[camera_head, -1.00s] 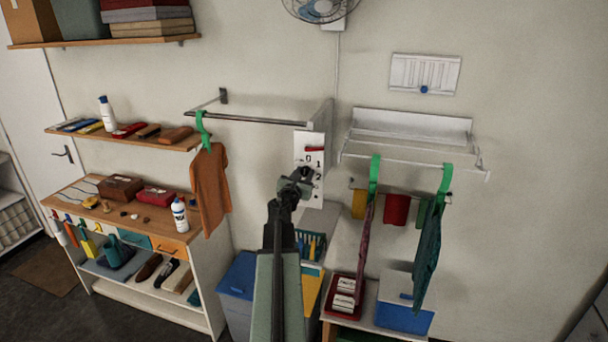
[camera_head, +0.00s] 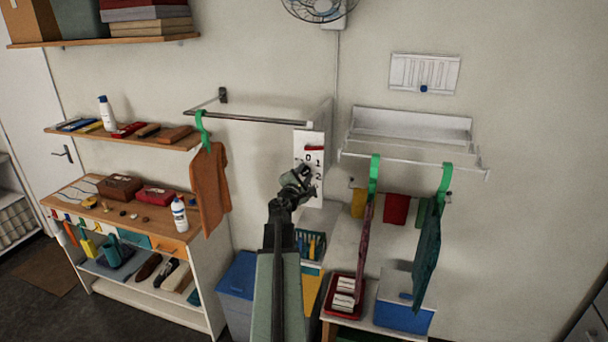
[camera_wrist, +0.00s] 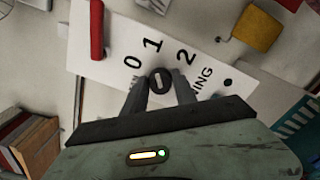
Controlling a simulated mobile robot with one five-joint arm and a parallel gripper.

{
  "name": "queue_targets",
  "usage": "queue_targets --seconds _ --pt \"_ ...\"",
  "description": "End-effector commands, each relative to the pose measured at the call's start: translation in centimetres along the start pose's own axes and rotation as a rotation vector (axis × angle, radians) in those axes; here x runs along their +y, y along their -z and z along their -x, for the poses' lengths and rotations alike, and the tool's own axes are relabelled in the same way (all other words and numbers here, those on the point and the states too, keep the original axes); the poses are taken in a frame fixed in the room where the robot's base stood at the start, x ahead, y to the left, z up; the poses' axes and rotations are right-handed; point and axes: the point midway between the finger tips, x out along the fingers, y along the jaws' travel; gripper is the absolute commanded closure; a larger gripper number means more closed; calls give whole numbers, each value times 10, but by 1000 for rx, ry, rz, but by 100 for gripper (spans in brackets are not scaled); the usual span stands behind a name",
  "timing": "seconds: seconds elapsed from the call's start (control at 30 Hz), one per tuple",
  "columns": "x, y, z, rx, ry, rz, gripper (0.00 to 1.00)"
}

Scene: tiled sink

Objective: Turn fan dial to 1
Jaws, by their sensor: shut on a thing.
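The fan dial is a small dark round knob with a white line on it in the wrist view (camera_wrist: 160,81). It sits on a white panel (camera_wrist: 105,60) printed with 0, 1 and 2. The white line points roughly up towards the 1. My gripper (camera_wrist: 160,92) is shut on the dial, one finger on each side. In the head view my gripper (camera_head: 302,178) is at the white panel (camera_head: 312,140) on the wall and hides the dial there. The fan (camera_head: 318,8) hangs at the top edge, partly cut off.
A red bar (camera_wrist: 97,30) is on the panel near the 0. A metal rail (camera_head: 250,118) with an orange garment (camera_head: 209,190) is left of the panel. A wall rack (camera_head: 412,150) and hanging cloths (camera_head: 428,250) are to the right. A blue bin (camera_head: 238,275) stands below.

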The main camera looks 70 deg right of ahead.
Motion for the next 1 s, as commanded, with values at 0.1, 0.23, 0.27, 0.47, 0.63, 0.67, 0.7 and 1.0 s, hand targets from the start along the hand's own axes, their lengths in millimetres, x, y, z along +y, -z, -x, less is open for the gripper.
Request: queue_targets --seconds 0.1,0.23,0.27,0.47,0.63,0.67,0.7,1.0 --pt "-1 0 1 -1 2 -50 100" --pt "-2 0 1 -1 2 -85 100" --pt "-2 0 1 -1 2 -90 100" --pt "-2 0 1 -1 2 -110 100" --pt "-2 0 1 -1 2 -110 100" --pt "-2 0 1 -1 2 -110 100" --pt "-2 0 1 -1 2 -110 100" --pt "-1 0 0 0 1 -109 46"
